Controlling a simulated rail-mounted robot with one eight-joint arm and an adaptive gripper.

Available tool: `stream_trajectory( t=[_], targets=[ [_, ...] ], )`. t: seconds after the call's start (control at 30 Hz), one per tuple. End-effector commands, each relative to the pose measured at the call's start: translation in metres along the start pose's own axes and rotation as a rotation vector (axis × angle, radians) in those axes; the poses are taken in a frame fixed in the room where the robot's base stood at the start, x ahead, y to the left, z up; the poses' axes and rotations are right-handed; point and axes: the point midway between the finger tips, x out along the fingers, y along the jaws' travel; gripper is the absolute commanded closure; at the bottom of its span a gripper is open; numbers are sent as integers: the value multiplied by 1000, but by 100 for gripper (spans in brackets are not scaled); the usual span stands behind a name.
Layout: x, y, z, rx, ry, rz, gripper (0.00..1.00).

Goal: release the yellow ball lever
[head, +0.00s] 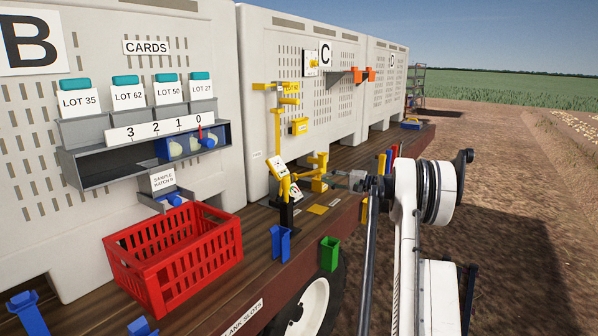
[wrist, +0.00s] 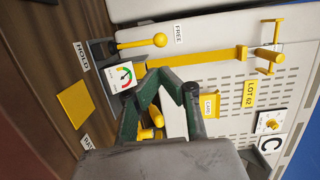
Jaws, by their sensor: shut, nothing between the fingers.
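The yellow ball lever (wrist: 160,40) shows in the wrist view as a yellow rod with a round knob, rising from a dark base. Its knob is beside the FREE label (wrist: 179,33); the HOLD label (wrist: 82,57) is past the base on the other side. A white dial with a coloured scale (wrist: 122,77) is close to the base. My gripper (wrist: 170,82) is shut and empty, apart from the knob, on the dial's side of a yellow post (wrist: 215,60). In the head view my gripper (head: 318,178) is among yellow parts; the lever is hard to pick out there.
A yellow post (head: 277,130) stands by the pale crates. A red basket (head: 175,255), a blue holder (head: 281,243) and a green holder (head: 329,253) are along the wooden deck. A yellow plate (wrist: 74,104) lies on the deck. Open ground is at right.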

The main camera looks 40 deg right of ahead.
Motion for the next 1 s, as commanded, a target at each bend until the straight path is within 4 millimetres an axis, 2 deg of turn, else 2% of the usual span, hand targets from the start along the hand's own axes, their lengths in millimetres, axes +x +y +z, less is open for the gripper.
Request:
stream_trajectory(
  t=[0.23,0.37,1.0],
  targets=[
    [1,0,0,0,2,0,100],
    [10,0,0,0,2,0,100],
    [119,-2,0,-1,1,0,100]
  ],
)
